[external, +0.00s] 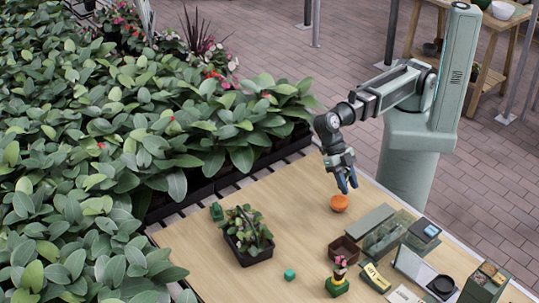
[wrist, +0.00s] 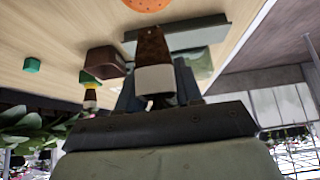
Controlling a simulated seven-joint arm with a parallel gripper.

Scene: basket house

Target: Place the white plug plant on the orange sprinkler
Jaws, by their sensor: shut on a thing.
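The orange sprinkler (external: 339,203) sits on the wooden table, a round orange piece. It also shows cut off at the top edge of the wrist view (wrist: 148,4). My gripper (external: 347,184) is above the sprinkler and slightly to its right in the external view. In the wrist view, my gripper (wrist: 155,100) is shut on a tapered brown and white piece (wrist: 152,60), which I take to be the white plug plant. Its brown end points away from the gripper, apart from the sprinkler. Its flowers cannot be made out, and the external view does not show it clearly.
A dark planter with leafy plants (external: 262,251) and a small green cube (external: 290,273) stand to the left. A pink-flowered plant in a green and yellow base (external: 338,286), a brown pot (external: 343,251) and grey and glass boxes (external: 370,222) stand nearer the front. Bare wood surrounds the sprinkler.

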